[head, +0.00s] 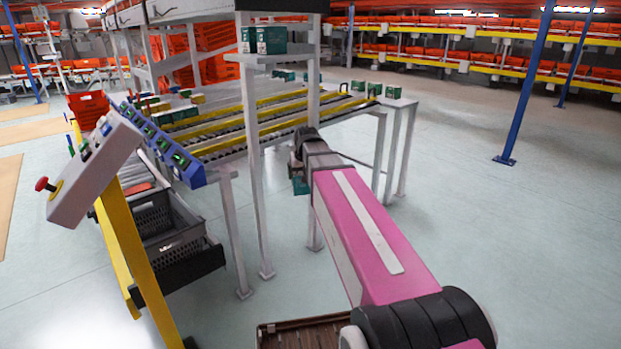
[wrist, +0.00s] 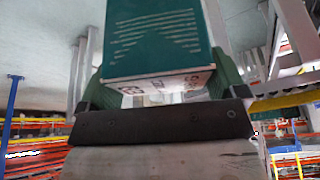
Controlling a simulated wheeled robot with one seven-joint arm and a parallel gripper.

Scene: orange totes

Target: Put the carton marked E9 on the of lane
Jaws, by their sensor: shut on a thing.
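A teal carton (wrist: 155,38) fills the upper middle of the wrist view, between the two green fingers of my gripper (wrist: 165,82). Its near white face carries print that I cannot read surely. In the head view my gripper (head: 299,168) hangs beside the front right of the lane rack, by a white post, with the teal carton (head: 300,186) showing below it, partly hidden. The gripper is shut on this carton, below lane height. The roller lanes (head: 228,126) have yellow edges and run behind the posts; I cannot read any lane marking.
Green cartons (head: 263,40) stand on a small high shelf, and more (head: 373,89) on a side ledge. White posts (head: 252,170) stand close to my gripper. A control box (head: 95,170) and grey crates (head: 165,225) are at left.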

